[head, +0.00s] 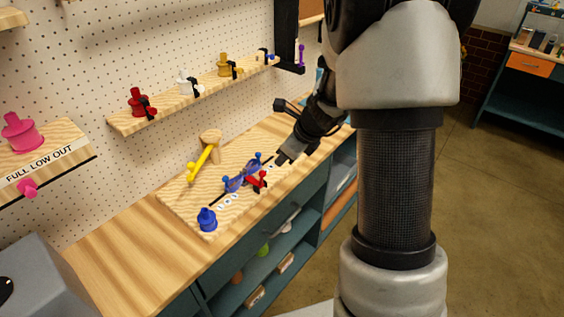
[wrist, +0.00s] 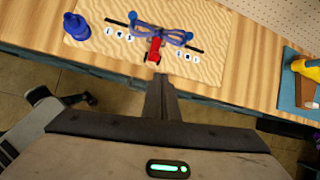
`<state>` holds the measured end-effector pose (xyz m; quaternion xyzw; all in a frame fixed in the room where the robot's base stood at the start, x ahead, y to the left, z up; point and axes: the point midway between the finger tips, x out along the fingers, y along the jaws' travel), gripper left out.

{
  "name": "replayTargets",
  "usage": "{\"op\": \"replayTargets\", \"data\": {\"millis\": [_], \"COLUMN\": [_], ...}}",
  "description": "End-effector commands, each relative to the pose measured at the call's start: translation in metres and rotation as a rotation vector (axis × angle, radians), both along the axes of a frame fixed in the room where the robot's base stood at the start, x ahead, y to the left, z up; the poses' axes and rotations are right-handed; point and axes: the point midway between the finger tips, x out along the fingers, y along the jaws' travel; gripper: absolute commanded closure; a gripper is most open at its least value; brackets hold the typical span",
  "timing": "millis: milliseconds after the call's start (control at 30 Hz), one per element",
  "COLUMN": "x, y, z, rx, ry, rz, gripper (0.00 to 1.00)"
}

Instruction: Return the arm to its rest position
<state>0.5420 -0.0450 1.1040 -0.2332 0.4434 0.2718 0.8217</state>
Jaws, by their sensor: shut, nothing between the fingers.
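My gripper (head: 282,158) hangs over the front part of the workbench, just right of the items on the light wooden board. In the wrist view my gripper (wrist: 159,80) points at the board with its fingers together and nothing between them. The board (head: 180,205) holds a blue looped piece (head: 240,180) on a dark rod, with a small red part (head: 257,182) beside it. The red part also shows in the wrist view (wrist: 154,50), close beyond the fingertips; I cannot tell whether they touch. My arm fills the right middle of the head view.
A shelf (head: 165,115) with red, white and yellow pieces runs along the pegboard. A grey box (head: 45,280) is at lower left. Open floor (head: 490,200) lies right.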

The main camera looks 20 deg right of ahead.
Motion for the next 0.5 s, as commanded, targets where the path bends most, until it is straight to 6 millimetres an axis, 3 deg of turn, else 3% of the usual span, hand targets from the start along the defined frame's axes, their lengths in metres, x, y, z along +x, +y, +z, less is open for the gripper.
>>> {"op": "replayTargets", "data": {"millis": [500], "x": [-0.0022], "y": [0.003], "z": [0.0068], "rx": [-0.013], "ry": [-0.012], "rz": [0.032], "gripper": [1.0]}}
